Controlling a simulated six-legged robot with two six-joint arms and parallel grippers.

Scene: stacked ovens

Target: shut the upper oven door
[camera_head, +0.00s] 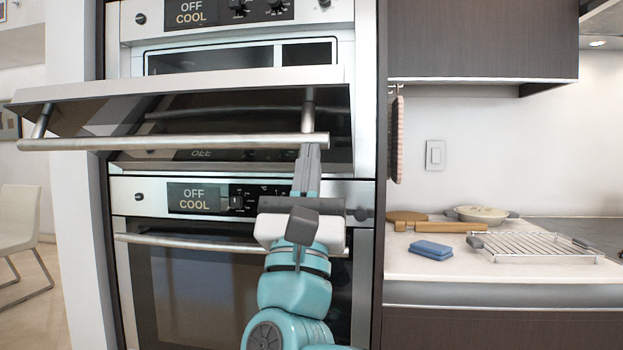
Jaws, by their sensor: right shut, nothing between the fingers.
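The upper oven (240,22) is at the top centre, and its door (205,82) is tilted partly open toward me. The door's long bar handle (170,143) runs along its front edge. My right gripper (308,155) is shut and empty, pointing up, with its fingertips at the right end of the handle, by the handle's right post. I cannot tell whether the fingertips touch the bar. My left gripper is not in view.
The lower oven (200,290) is below, its door shut. A white chair (20,215) stands at far left.

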